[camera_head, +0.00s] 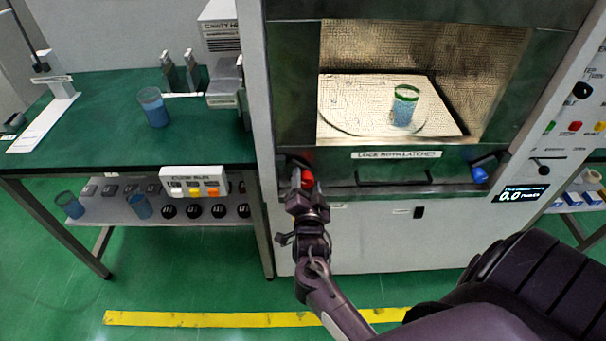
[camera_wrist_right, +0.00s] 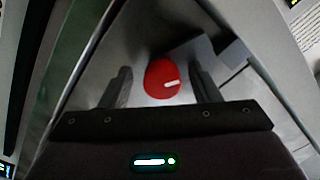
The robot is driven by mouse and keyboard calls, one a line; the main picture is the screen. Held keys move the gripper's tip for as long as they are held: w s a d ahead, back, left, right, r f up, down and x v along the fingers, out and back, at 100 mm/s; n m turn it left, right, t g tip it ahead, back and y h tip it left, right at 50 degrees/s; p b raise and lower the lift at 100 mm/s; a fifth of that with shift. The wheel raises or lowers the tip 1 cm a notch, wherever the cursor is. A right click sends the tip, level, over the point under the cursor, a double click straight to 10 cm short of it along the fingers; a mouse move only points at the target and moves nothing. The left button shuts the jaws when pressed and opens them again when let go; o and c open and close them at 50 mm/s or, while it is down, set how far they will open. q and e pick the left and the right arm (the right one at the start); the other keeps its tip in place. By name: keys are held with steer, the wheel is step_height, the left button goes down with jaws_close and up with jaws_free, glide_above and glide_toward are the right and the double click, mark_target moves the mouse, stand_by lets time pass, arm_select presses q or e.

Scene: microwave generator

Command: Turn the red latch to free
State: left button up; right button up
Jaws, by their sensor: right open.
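The red latch (camera_head: 307,179) is on the left of the microwave cabinet's front, below the door window. In the right wrist view the red latch (camera_wrist_right: 162,78) is a round red knob with a short white mark. My right gripper (camera_head: 301,176) is at the latch, partly covering it in the head view. In the wrist view the right gripper (camera_wrist_right: 162,88) is open, one finger on each side of the knob, with gaps visible between fingers and knob. I cannot tell how far the fingertips reach along the knob. My left gripper does not show.
A blue latch (camera_head: 479,174) is at the right of the same front, with a dark handle (camera_head: 393,178) between. A beaker (camera_head: 404,105) with blue contents stands inside the cavity on a round plate (camera_head: 345,118). A green bench (camera_head: 95,140) with another beaker (camera_head: 154,107) is at the left.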

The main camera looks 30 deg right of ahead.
steer(key=shift+s+a+r, duration=0.15)
steer(key=shift+s+r, duration=0.1)
steer(key=shift+s, duration=0.05)
steer(key=c, duration=0.4)
steer(key=shift+c, duration=3)
steer(key=shift+n+p, duration=0.3)
steer(key=n+p, duration=0.2)
steer(key=n, duration=0.1)
steer(key=shift+r+n, duration=0.1)
steer(key=shift+n, duration=0.3)
steer(key=n+p, duration=0.2)
steer(key=n, duration=0.2)
steer(key=shift+n, duration=0.3)
steer(key=n+p, duration=0.2)
steer(key=n, duration=0.2)
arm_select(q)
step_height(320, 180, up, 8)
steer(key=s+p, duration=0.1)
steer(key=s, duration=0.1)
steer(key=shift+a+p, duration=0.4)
arm_select(e)
steer(key=n, duration=0.4)
steer(key=shift+w+n, duration=0.1)
steer(key=shift+n, duration=0.2)
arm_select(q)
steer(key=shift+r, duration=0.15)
